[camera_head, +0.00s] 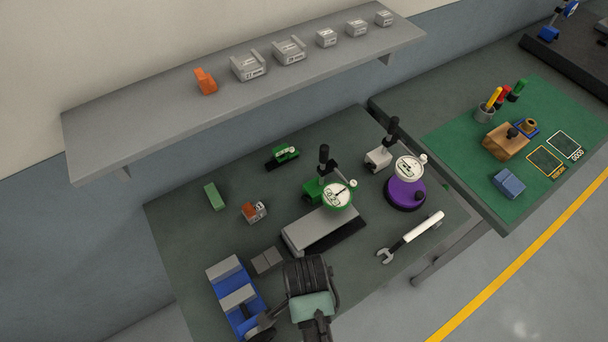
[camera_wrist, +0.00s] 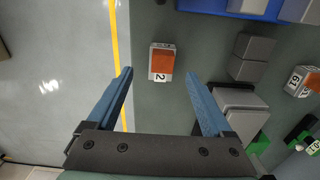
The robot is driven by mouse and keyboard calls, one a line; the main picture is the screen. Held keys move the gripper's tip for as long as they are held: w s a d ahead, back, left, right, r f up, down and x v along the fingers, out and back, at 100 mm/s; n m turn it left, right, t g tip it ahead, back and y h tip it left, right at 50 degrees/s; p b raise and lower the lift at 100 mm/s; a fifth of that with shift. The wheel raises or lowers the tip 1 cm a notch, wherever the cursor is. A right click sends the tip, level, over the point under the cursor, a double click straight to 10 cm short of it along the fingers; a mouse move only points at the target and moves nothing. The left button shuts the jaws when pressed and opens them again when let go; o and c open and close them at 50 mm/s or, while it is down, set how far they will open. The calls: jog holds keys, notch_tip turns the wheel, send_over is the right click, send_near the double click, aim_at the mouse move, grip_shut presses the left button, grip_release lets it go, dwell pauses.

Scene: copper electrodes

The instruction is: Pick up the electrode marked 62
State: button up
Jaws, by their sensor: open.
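In the wrist view, a small block electrode (camera_wrist: 162,62) with an orange-brown top and a pale base lies on the dark green table. A "2" reads on its label; any other digit is unclear. My gripper (camera_wrist: 158,76) is open, its blue fingers reaching towards either side of this electrode. I cannot tell the height gap. This electrode does not show in the head view, where my wrist (camera_head: 307,285) covers that area. A second electrode, labelled 61 (camera_wrist: 303,80), stands at the right of the wrist view; what seems the same one shows in the head view (camera_head: 254,212).
Two grey blocks (camera_wrist: 252,57) and a blue-and-grey vise (camera_head: 237,295) lie near my gripper. The table's edge runs left of the electrode in the wrist view.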

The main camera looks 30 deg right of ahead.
jog(key=shift+w+f+p, duration=0.15)
jog(key=shift+f+p, duration=0.4)
jog(key=shift+f, duration=2.5)
grip_shut()
